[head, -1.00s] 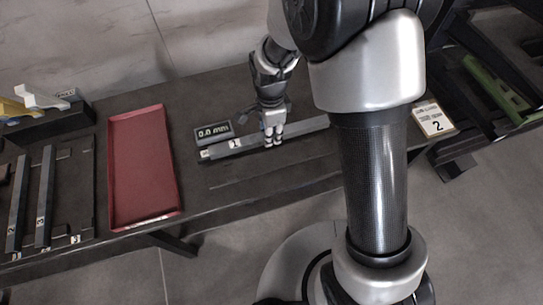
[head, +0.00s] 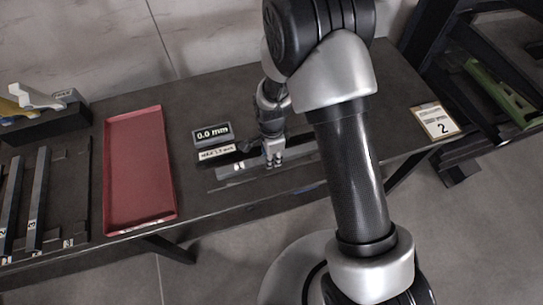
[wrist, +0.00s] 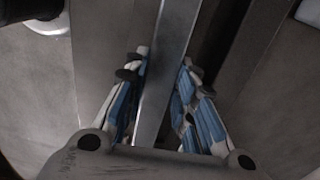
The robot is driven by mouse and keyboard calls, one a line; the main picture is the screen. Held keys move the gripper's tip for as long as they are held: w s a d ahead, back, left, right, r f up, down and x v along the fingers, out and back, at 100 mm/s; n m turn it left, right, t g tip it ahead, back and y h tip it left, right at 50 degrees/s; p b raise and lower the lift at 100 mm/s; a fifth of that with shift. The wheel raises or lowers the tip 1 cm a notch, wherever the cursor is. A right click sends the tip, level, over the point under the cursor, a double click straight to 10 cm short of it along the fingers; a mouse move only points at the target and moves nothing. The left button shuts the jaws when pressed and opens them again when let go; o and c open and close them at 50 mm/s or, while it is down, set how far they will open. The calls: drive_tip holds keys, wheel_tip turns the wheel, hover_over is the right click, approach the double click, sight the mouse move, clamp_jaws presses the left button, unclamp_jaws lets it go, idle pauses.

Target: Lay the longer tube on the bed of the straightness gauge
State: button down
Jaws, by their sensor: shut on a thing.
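My gripper (head: 274,160) points down at the table and is shut on a grey square tube (head: 231,171) with a white number label. In the wrist view the tube (wrist: 166,70) runs lengthwise between the blue-padded fingers. The straightness gauge has a display (head: 211,134) reading 0.0 mm and a dark bed (head: 243,155). The tube is in front of the bed, beside it and roughly parallel. I cannot tell whether it touches the table. My arm hides its right end. Two other tubes (head: 40,200) lie on the rack at left; their lengths are hard to compare.
A red tray (head: 140,175) lies empty between the rack (head: 73,190) and the gauge. Yellow and white pieces (head: 35,98) sit in a dark holder at back left. A card marked 2 (head: 437,122) lies at the right edge. Dark shelving (head: 480,70) stands at right.

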drive_tip(key=shift+f, duration=0.1)
drive_tip(key=c, duration=1.3)
unclamp_jaws()
drive_tip(key=s+d+r+n+t+p, duration=0.1)
drive_tip(key=d+r+n+p, duration=0.1)
drive_tip(key=r, duration=0.9)
drive_tip(key=s+d+r+n+p, duration=0.1)
drive_tip(key=d+r, duration=0.1)
drive_tip(key=r, duration=1)
drive_tip(key=s+d+r+n+t, duration=0.1)
drive_tip(key=s+d+r+n, duration=0.2)
drive_tip(key=s+r+n, duration=0.1)
drive_tip(key=s+d+r+n+t, duration=0.1)
drive_tip(key=s+d+r+n, duration=0.1)
drive_tip(key=s+r+n, duration=0.2)
drive_tip(key=s+d+r+n+t, duration=0.1)
drive_tip(key=s+d+r+n, duration=0.2)
drive_tip(key=s+r, duration=0.4)
drive_tip(key=shift+s+d+n+t, duration=0.15)
drive_tip(key=shift+s+d+n, duration=0.05)
drive_tip(key=shift+s, duration=0.5)
drive_tip(key=shift+s+d+n+t, duration=0.15)
drive_tip(key=shift+s+n, duration=0.05)
drive_tip(key=shift+s, duration=0.5)
